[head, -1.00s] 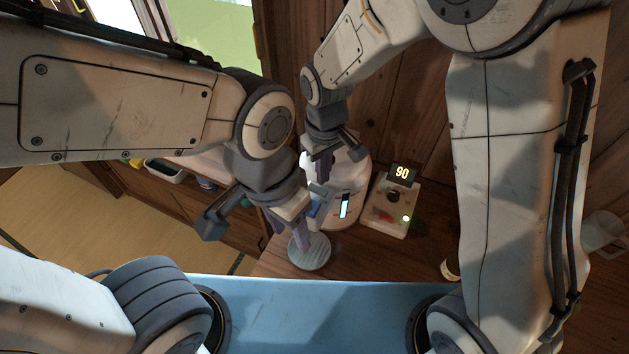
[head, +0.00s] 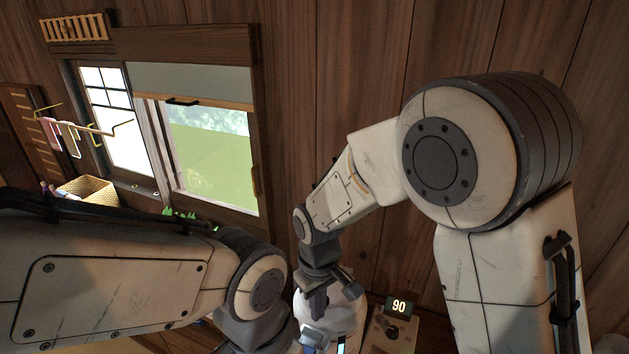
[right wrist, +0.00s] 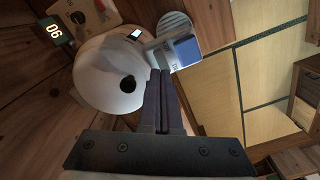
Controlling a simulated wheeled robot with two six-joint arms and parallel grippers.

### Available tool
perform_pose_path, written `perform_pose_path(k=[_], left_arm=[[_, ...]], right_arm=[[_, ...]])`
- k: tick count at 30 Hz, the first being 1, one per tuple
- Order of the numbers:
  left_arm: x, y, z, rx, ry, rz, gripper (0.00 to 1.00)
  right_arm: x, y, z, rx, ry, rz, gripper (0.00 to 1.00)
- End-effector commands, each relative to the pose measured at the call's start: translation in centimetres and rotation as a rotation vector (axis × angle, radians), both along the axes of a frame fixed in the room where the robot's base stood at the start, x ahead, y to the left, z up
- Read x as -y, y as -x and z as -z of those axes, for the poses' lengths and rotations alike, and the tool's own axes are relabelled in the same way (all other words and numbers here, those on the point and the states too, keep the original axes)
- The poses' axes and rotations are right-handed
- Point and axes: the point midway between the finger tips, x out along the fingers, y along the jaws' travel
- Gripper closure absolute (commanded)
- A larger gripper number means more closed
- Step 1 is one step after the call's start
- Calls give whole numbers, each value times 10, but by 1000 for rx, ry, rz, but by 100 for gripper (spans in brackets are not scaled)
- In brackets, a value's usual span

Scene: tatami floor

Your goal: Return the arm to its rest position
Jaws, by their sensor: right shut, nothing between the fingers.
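My right arm reaches in from the right in the head view and bends down to the left. My right gripper (head: 318,303) points down just over a white rounded device (head: 343,317). In the right wrist view its two dark fingers (right wrist: 158,98) are together, with nothing between them. They lie in front of the rounded white device (right wrist: 105,75), which has a dark hole; I cannot tell whether they touch it. My left arm (head: 120,285) enters from the left. Its wrist is at the bottom edge, and its fingertips are cut off or hidden.
A box with a display reading 90 (head: 398,307) stands right of the white device. A blue and white block (right wrist: 179,50) and a grey ribbed disc (right wrist: 174,25) are beside the device. Behind are a wooden wall, a window (head: 210,150) and a wicker basket (head: 88,190).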

Motion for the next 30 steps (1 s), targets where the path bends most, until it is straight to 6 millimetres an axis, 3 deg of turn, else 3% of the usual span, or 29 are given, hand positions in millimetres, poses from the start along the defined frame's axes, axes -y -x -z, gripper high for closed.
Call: perform_pose_path(k=[5,12,16,21,30], left_arm=[[0,0,29,0,0,-2,50],[0,0,75,0,0,-5,50],[0,0,89,-1,0,-7,50],[0,0,93,-1,0,-7,50],[0,0,92,-1,0,-7,50]], right_arm=[[3,38,-5,10,-22,2,100],[26,126,-3,10,-64,11,100],[39,160,3,4,-81,15,100],[46,177,6,0,-89,18,100],[46,178,5,-2,-88,19,100]])
